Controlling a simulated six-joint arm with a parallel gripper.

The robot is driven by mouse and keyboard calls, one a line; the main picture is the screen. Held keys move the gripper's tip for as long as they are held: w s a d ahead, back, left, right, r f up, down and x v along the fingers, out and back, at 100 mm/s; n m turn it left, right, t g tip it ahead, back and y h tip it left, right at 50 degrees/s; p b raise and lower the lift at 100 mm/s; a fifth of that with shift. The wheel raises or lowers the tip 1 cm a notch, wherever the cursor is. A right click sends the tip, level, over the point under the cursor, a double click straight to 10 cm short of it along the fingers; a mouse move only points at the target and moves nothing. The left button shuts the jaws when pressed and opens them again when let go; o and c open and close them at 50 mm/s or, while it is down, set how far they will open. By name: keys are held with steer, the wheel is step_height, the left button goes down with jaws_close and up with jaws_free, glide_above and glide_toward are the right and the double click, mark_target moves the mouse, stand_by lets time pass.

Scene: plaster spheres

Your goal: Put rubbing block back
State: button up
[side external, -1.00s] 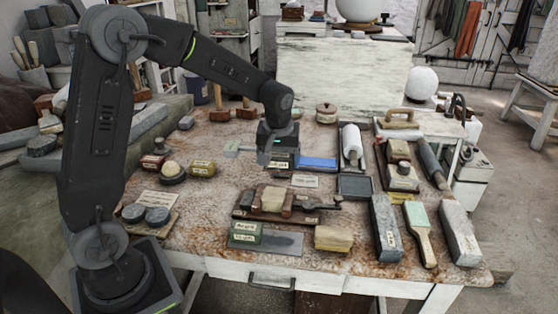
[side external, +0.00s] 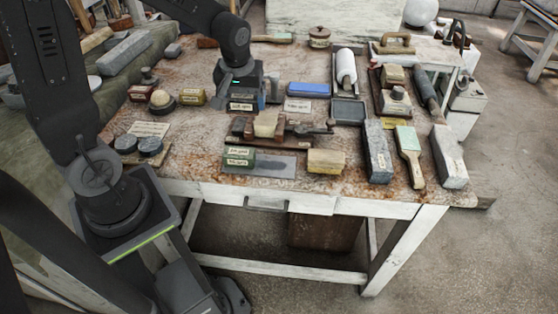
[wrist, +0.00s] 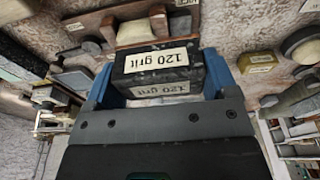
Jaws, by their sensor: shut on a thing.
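The rubbing block, a dark block with a white "120 grit" label (wrist: 157,68), sits between the blue fingers of my gripper (wrist: 156,78) in the wrist view. The fingers close on its two ends, and the label reads upside down there. In the side external view my gripper (side external: 241,88) points down over the back-middle of the worktable, with the labelled block (side external: 242,105) at its lower end. I cannot tell whether the block touches the tabletop. A second "120 grit" label (wrist: 160,89) shows nearer the palm.
A blue block (side external: 309,90) and a white card (side external: 297,106) lie to the right of my gripper. The table (side external: 205,140) is crowded.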

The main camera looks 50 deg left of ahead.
steer(key=shift+s+d+f, duration=0.2)
steer(key=shift+s, duration=0.2)
steer(key=shift+s+d+f, duration=0.15)
steer(key=shift+s+d, duration=0.05)
steer(key=shift+s, duration=0.2)
glide_above(280, 165)
step_height(280, 165, down, 7)
steer(key=shift+s+d+r, duration=0.1)
steer(key=shift+d+r, duration=0.05)
steer(key=shift+r, duration=0.05)
steer(key=shift+f, duration=2.05)
steer(key=shift+f, duration=0.15)
steer(key=o, duration=1)
steer(key=shift+c, duration=0.2)
